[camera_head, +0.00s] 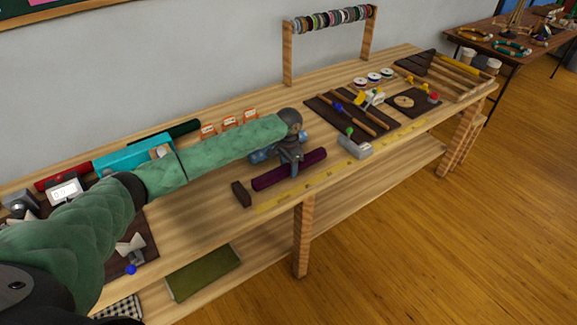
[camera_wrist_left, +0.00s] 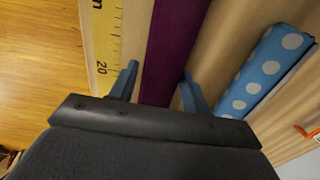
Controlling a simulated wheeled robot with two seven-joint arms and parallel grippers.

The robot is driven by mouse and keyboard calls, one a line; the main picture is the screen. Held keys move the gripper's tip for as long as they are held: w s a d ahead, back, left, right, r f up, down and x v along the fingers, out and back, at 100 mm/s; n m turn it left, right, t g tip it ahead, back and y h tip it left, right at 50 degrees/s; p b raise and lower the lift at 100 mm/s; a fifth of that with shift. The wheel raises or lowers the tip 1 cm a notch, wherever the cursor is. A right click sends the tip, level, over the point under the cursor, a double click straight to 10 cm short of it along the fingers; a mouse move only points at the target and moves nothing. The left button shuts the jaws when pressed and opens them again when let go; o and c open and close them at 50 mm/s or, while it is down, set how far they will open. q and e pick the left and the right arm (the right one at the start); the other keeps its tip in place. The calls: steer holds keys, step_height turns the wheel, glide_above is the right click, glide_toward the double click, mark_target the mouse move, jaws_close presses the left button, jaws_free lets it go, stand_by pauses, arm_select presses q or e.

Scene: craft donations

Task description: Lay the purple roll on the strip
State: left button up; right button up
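The purple roll (camera_head: 270,179) lies on the workbench, alongside and behind the yellow marked strip (camera_head: 283,198) near the front edge. In the left wrist view the purple roll (camera_wrist_left: 174,45) runs parallel to the strip (camera_wrist_left: 107,45), with bare wood between them. My left gripper (camera_head: 291,168) is down over the roll's middle. In the wrist view its two fingers (camera_wrist_left: 160,70) straddle the roll; a thin gap shows beside the left finger, and the right one looks close to the roll's edge. My right gripper is in neither view.
A blue polka-dot roll (camera_wrist_left: 265,70) lies behind the purple one. A dark block (camera_head: 241,194) sits near the roll's left end. A grey block (camera_head: 355,147) and a dark tool board (camera_head: 322,105) lie to the right. Orange-white cards (camera_head: 229,122) stand behind my arm.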

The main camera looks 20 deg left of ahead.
arm_select(q)
steer(key=o, duration=0.5)
steer(key=shift+c, duration=0.2)
steer(key=shift+r, duration=0.25)
step_height(320, 180, up, 6)
steer(key=shift+f+b, duration=0.15)
steer(key=shift+b, duration=0.95)
steer(key=shift+r, duration=0.8)
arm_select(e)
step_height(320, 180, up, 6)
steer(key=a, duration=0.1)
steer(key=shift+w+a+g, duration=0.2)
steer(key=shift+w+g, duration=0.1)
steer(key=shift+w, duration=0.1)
arm_select(q)
steer(key=shift+r, duration=0.1)
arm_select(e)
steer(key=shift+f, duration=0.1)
